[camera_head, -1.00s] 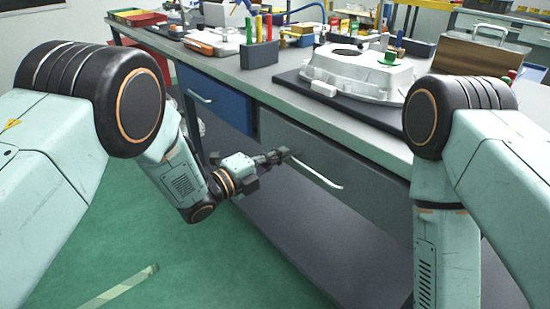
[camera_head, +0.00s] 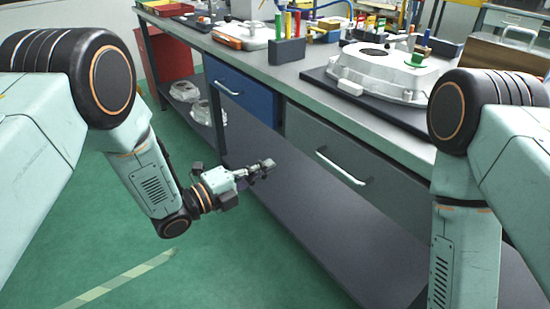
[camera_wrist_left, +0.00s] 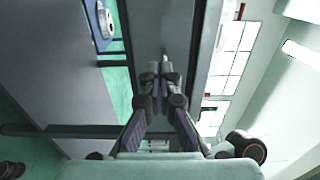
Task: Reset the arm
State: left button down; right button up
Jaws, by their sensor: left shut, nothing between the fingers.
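My left arm comes in from the left in the head view and bends down at the elbow. Its gripper (camera_head: 265,168) is shut and empty, held in front of the workbench below the drawer level. In the left wrist view the two fingers (camera_wrist_left: 160,72) meet at their tips with nothing between them. My right arm (camera_head: 465,190) hangs down at the right of the head view. Its gripper lies out of the picture.
The workbench has a blue drawer (camera_head: 240,92) and a grey drawer (camera_head: 325,150) with a white handle (camera_head: 340,166). A large aluminium casting (camera_head: 385,75) sits on a dark mat on top. Smaller castings (camera_head: 186,90) lie on the lower shelf. Green floor (camera_head: 230,250) is open at the left.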

pick_arm(q)
jog(key=shift+s+a+f, duration=0.1)
jog(key=shift+a, duration=0.05)
pick_arm(e)
jog(key=shift+w, duration=0.1)
pick_arm(q)
jog(key=s+a+f+n+g+y+p, duration=0.1)
jog(key=s+a+f+n+y, duration=0.45)
jog(key=f+n, duration=0.35)
jog(key=s+a+f+n+g+y, duration=0.1)
jog(key=s+a+f+n+y, duration=0.45)
jog(key=n, duration=0.45)
jog(key=s+a+n+g+y+p, duration=0.1)
jog(key=s+a+n+g, duration=0.3)
jog(key=s, duration=0.9)
jog(key=s+a+f+n+g+y+p, duration=0.1)
jog(key=s+a+n+g+y+p, duration=0.1)
jog(key=s, duration=1.2)
jog(key=a+n+g+p, duration=0.1)
jog(key=a+n+g, duration=0.1)
jog(key=a+n, duration=0.1)
jog(key=shift+s+a+f+n+g+y, duration=0.2)
jog(key=shift+n+g+y, duration=0.1)
jog(key=shift+n, duration=0.3)
pick_arm(e)
notch_tip(320, 180, up, 6)
jog(key=shift+d+f, duration=0.1)
jog(key=shift+f, duration=0.1)
